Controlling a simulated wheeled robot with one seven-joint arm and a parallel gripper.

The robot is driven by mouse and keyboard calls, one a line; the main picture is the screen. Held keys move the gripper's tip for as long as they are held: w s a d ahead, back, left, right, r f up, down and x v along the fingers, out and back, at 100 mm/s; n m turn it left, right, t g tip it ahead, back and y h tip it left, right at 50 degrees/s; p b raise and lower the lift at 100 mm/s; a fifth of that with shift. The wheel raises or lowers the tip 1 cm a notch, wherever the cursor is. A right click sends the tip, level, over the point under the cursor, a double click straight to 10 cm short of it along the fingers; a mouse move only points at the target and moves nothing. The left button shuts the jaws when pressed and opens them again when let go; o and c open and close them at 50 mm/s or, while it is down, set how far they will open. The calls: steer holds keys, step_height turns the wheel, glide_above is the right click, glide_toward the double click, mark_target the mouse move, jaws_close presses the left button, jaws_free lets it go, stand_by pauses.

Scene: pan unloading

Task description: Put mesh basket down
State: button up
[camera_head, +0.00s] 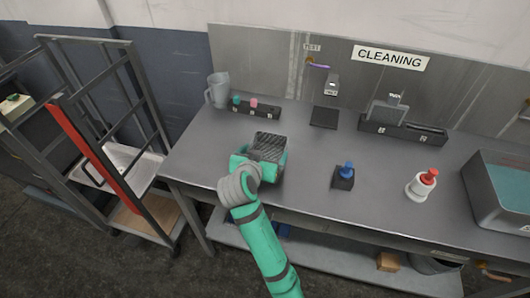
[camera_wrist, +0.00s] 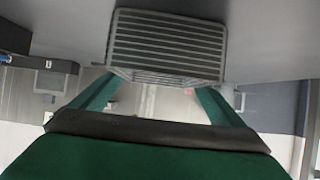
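The dark grey mesh basket (camera_head: 269,146) is at the left part of the metal table, near its front edge. My teal gripper (camera_head: 258,160) is at the basket's near side. In the wrist view the basket's wire bars (camera_wrist: 167,45) fill the top middle, and the two green fingers (camera_wrist: 160,98) reach to its left and right sides, closed on it. I cannot tell whether the basket's underside touches the table. Its far side and inside are mostly hidden.
The metal table (camera_head: 300,180) has a grey jug (camera_head: 218,90) at the back left, a black holder (camera_head: 262,112), a dark flat pad (camera_head: 324,117), a blue-topped block (camera_head: 343,180), a red-topped bottle (camera_head: 421,184) and a sink basin (camera_head: 500,195). A rack (camera_head: 105,130) stands left.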

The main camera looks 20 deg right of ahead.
steer(key=shift+o, duration=0.5)
steer(key=shift+d+r, duration=0.1)
steer(key=v, duration=1.2)
